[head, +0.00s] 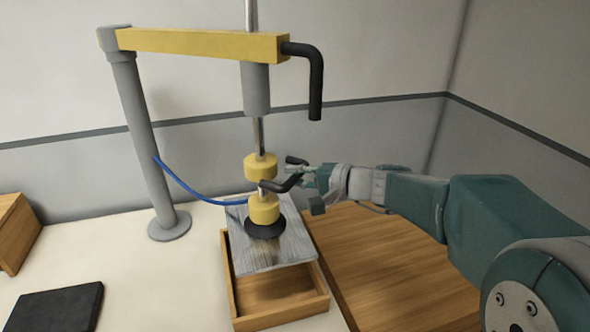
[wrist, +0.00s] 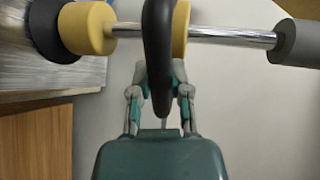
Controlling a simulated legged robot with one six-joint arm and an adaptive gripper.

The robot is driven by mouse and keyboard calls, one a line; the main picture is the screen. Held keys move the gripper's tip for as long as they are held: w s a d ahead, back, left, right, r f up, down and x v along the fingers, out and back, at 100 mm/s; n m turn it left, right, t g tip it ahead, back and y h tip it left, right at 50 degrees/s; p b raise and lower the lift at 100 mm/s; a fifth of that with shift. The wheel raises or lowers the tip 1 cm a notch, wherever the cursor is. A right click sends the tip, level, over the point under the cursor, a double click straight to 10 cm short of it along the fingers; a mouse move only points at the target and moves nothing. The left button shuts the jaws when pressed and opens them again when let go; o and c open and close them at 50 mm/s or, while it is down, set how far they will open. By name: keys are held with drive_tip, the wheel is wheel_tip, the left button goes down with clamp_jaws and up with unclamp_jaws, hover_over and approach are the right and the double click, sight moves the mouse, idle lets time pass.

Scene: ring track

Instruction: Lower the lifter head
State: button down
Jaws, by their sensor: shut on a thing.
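The lifter head has a lower yellow collar (head: 264,209), an upper yellow collar (head: 260,167) and a black suction cup (head: 264,229). It hangs on a vertical metal rod below the yellow boom (head: 200,43). The cup is at the top face of a grey metal plate (head: 270,255); I cannot tell whether it touches. A black handle (head: 283,186) sticks out from the head to the right. My gripper (head: 306,177) is shut on this handle from the right. In the wrist view, the handle (wrist: 158,50) passes between my fingers (wrist: 161,95).
The plate lies over a wooden tray (head: 277,318). A wooden board (head: 395,270) lies to the right. The boom's post (head: 146,140) stands at left, with a blue hose (head: 185,187) to the head. A black pad (head: 57,307) and wooden box (head: 14,230) are at far left.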

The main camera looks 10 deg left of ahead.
approach(274, 203)
drive_tip(key=x, duration=0.4)
drive_tip(key=shift+w+a+f, duration=0.1)
drive_tip(key=c, duration=0.6)
unclamp_jaws()
drive_tip(key=v, duration=1.2)
drive_tip(key=shift+w, duration=0.1)
